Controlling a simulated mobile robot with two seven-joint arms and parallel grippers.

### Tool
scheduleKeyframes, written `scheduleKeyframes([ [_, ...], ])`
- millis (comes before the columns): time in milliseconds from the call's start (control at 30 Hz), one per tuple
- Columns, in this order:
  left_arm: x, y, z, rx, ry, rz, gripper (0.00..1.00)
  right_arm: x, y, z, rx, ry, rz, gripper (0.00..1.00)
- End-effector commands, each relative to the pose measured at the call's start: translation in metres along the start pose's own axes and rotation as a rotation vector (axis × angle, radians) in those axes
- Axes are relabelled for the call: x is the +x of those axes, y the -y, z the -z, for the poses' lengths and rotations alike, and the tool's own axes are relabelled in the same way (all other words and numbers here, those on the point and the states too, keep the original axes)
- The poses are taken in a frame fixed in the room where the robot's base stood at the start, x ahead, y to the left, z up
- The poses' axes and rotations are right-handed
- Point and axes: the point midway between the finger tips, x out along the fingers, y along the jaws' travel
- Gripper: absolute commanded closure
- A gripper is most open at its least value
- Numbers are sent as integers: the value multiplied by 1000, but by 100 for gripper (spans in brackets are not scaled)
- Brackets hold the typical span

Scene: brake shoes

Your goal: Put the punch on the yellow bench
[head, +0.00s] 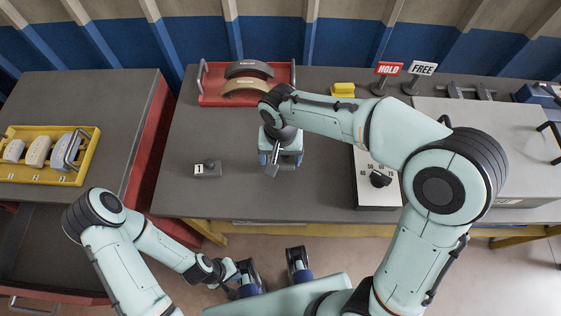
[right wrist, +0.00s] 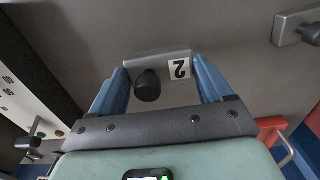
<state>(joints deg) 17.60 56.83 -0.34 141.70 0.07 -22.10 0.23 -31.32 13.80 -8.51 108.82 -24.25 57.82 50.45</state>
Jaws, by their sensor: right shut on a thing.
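The yellow bench (head: 330,195) has a dark grey top and a yellow frame. My right gripper (head: 275,165) is over its middle, pointing down. In the right wrist view my right gripper (right wrist: 163,85) is shut on a grey metal block (right wrist: 160,62) with a black knob and a white label marked 2. I cannot tell whether the block touches the bench top. A similar block marked 1 (head: 208,169) stands on the bench to the left. No thing is clearly recognisable as a punch. My left gripper (head: 238,275) is low, in front of the bench; its fingers are unclear.
A red tray (head: 210,98) with curved brake shoes is at the bench's back left. A yellow block (head: 343,89), HOLD sign (head: 389,69) and FREE sign (head: 423,68) stand behind. A dial panel (head: 378,192) is right. A yellow tray (head: 78,178) lies on the left cabinet (head: 100,100).

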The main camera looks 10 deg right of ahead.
Motion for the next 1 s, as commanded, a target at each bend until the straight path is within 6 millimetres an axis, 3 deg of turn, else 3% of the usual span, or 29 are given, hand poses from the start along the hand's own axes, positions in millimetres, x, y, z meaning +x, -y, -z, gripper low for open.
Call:
scheduleKeyframes([
  [233,6,2,0,-1,2,1,100,36,-1,0,-1,2,-3,69],
  [667,8,3,0,-1,0,0,100,42,0,0,-1,0,0,69],
  [700,8,3,1,-1,-1,0,100,43,0,0,-1,1,-1,17],
  [767,7,2,1,0,0,0,100,42,0,0,-1,1,-1,0],
  [1000,6,2,0,0,0,0,100,41,0,0,-1,1,-1,0],
])
